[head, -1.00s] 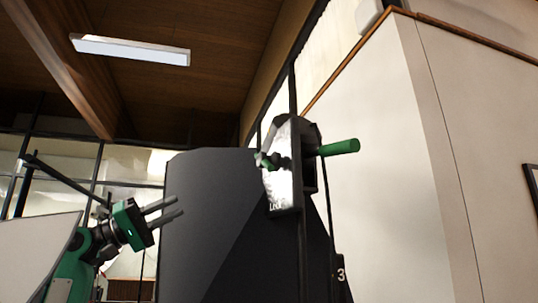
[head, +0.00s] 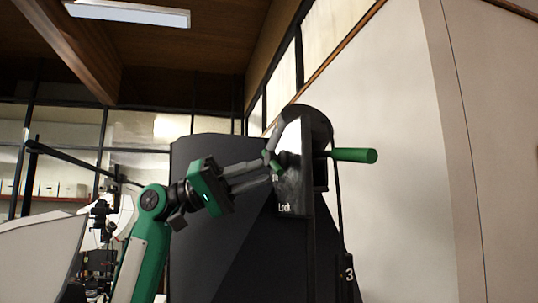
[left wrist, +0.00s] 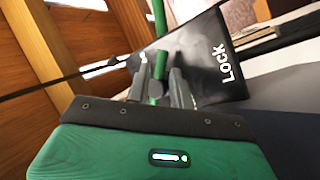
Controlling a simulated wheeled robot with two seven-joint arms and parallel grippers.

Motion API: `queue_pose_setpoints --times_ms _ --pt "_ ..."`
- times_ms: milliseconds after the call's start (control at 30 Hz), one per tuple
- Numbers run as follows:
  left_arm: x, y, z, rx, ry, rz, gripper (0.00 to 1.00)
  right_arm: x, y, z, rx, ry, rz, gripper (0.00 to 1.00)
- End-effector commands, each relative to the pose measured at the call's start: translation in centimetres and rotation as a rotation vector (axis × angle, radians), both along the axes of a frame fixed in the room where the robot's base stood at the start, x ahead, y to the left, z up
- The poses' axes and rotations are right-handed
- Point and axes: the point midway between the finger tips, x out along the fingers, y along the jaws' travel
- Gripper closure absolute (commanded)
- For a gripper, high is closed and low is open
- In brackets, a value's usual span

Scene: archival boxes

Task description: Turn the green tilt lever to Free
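The green tilt lever (head: 277,168) shows as a small green piece at a dark plate (head: 293,190) near the middle of the head view. The word Lock is readable at the plate's lower edge. My left gripper (head: 268,169) reaches it from the left, with its fingers at the lever. In the left wrist view a green grip (left wrist: 160,65) stands between the two spread fingers (left wrist: 159,76), and the Lock label is to their right. Gaps seem to show beside the grip; I cannot tell if either finger touches it. No Free label is readable. My right gripper is out of view.
A larger green handle (head: 353,155) sticks out to the right behind the plate. A big dark panel (head: 205,240) stands below and behind my left gripper. A tag with a 3 (head: 348,272) hangs at lower right. A pale wall (head: 400,150) fills the right.

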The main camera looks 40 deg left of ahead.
Motion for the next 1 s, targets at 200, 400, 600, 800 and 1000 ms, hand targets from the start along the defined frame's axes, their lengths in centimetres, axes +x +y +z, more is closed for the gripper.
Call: queue_pose_setpoints --times_ms 200,400,600,800,1000 --pt "1.1 -2.3 1.0 0.000 0.000 0.000 0.78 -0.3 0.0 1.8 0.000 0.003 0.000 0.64" --pt "1.4 -3.0 1.0 -0.001 0.000 -0.001 0.78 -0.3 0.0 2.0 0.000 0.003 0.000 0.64" --pt "1.4 -3.0 0.9 -0.001 -0.001 0.000 0.78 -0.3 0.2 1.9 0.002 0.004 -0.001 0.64" --pt "1.4 -3.0 0.9 -0.001 0.000 0.001 1.00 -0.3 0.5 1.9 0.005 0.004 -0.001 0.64" --pt "1.4 -3.0 0.9 -0.010 0.004 0.001 1.00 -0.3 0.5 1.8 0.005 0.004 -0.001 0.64"
